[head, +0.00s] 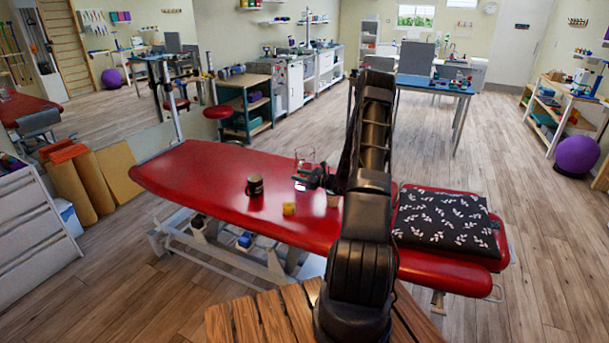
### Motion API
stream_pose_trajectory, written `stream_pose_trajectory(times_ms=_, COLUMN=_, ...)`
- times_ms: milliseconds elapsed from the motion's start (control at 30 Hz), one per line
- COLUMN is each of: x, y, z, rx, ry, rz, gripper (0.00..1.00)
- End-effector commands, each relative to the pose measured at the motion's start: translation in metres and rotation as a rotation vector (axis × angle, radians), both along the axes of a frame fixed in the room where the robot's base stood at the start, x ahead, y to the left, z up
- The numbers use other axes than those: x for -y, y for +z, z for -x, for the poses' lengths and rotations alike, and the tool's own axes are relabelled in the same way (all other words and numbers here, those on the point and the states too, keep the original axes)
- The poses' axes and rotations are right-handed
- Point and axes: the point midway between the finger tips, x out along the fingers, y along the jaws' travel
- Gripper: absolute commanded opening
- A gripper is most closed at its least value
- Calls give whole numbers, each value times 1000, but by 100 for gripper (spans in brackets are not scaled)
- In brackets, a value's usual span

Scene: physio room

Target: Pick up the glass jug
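A clear glass jug (304,157) stands on the far part of the red treatment table (190,172), left of my arm. Its lower part is partly hidden by my gripper. My gripper (302,181) is low over the table, pointing left, in front of the jug in the picture. It is small and dark here, and I cannot tell whether its fingers are open or shut, or whether they touch the jug.
A dark mug (255,186) stands left of my gripper, and a small yellow block (289,208) lies nearer. A pale cup (333,199) is partly hidden beside my arm. A black leaf-patterned pillow (446,221) lies at the right. The table's left part is clear.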

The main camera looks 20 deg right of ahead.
Motion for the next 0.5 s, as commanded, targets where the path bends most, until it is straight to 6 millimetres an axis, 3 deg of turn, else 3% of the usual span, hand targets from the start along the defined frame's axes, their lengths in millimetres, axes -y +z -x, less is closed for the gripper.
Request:
stream_pose_trajectory(times_ms=233, x=-1, y=0, z=-1, rx=0, ry=-1, rz=0, gripper=36)
stream_pose_trajectory(times_ms=400, x=-1, y=0, z=-1, rx=0, ry=-1, rz=0, gripper=3)
stream_pose_trajectory(times_ms=500, x=-1, y=0, z=-1, rx=0, ry=-1, rz=0, gripper=0)
